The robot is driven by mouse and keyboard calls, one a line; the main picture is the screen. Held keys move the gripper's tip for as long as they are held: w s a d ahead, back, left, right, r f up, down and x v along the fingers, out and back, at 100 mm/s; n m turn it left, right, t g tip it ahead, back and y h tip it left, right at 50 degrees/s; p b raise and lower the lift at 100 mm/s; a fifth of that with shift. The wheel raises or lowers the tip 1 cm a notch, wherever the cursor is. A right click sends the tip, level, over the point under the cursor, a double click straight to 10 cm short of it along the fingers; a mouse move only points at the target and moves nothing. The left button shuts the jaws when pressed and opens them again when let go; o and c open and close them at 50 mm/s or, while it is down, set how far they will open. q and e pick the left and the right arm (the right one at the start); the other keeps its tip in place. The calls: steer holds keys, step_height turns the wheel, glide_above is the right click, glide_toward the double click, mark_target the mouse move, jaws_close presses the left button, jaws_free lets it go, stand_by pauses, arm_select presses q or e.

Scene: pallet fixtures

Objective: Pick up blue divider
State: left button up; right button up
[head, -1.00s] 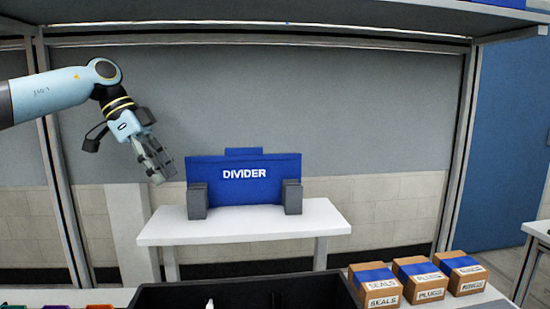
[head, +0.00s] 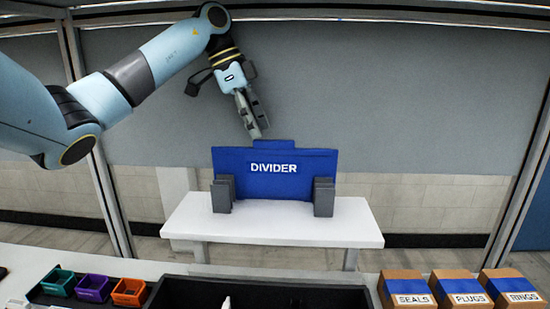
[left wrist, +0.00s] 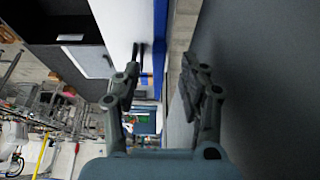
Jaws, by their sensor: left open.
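The blue divider (head: 276,182), with white DIVIDER lettering and a raised tab on top, stands upright between two grey holders (head: 223,194) (head: 324,197) on a white table (head: 280,228). My left gripper (head: 260,133) points down just above the divider's top tab, seeming slightly left of the tab's middle. In the left wrist view its fingers (left wrist: 161,78) are apart with nothing held between them. The divider shows there as a thin blue strip (left wrist: 159,38) seen edge-on, between the fingers' lines. Whether a fingertip touches the tab cannot be told. My right gripper is not in view.
A black bin (head: 258,294) sits at the front. Teal, purple and orange small bins (head: 93,289) are at front left. Boxes labelled SEALS (head: 410,299), PLUGS and RINGS stand at front right. A grey wall is behind the table.

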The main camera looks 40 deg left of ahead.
mark_target(274, 144)
arm_select(q)
steer(key=shift+w+d+p, duration=0.35)
steer(key=shift+w+d, duration=0.35)
steer(key=shift+d, duration=0.3)
steer(key=p+x, duration=0.1)
steer(key=x, duration=0.3)
steer(key=shift+f, duration=0.2)
steer(key=shift+w+d+f, duration=0.1)
steer(key=shift+f, duration=0.2)
jaws_close()
